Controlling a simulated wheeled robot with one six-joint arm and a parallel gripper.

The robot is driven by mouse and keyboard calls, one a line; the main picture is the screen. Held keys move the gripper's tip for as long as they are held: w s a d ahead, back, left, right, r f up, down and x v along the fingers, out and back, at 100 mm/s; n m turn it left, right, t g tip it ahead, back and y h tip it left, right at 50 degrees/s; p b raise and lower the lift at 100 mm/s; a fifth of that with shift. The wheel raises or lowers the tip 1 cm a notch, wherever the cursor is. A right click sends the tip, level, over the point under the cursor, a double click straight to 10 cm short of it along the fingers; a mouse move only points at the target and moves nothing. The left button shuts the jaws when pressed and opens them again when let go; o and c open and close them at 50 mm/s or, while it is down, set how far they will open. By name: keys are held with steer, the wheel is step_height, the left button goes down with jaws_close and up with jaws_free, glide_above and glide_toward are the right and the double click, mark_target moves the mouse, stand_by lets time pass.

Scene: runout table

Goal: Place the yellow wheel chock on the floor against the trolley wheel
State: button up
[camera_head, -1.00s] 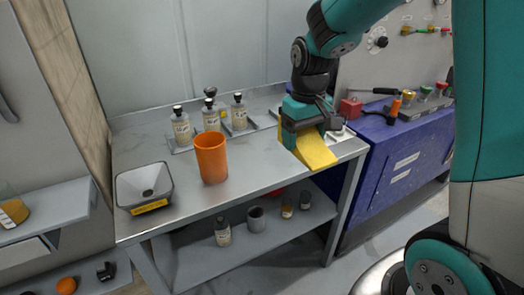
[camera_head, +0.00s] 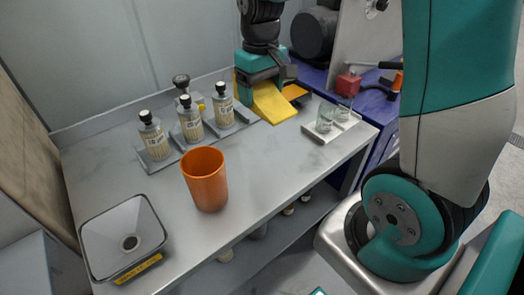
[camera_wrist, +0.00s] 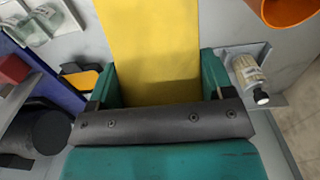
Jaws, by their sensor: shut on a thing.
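The yellow wheel chock (camera_head: 272,104) is a wedge, held tilted with its broad yellow face showing above the back part of the steel table. My gripper (camera_head: 258,76) is shut on it from behind. In the wrist view, the chock (camera_wrist: 152,45) fills the gap between the teal fingers of my gripper (camera_wrist: 158,88) and runs off the top edge. Whether the chock's underside touches anything is hidden. I cannot make out the trolley wheel in any view.
The steel table (camera_head: 275,160) holds an orange cup (camera_head: 206,182), several bottles (camera_head: 190,120) on a tray, a funnel tray (camera_head: 122,238) and a tray with glass jars (camera_head: 325,122). A yellow-and-black object (camera_head: 294,91) lies behind the chock. A blue bench (camera_head: 372,104) stands at right.

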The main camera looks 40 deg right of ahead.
mark_target(261, 162)
step_height(261, 162, down, 19)
steer(key=shift+f+p, duration=0.1)
steer(key=shift+p, duration=0.2)
steer(key=shift+f, duration=0.1)
steer(key=o, duration=1)
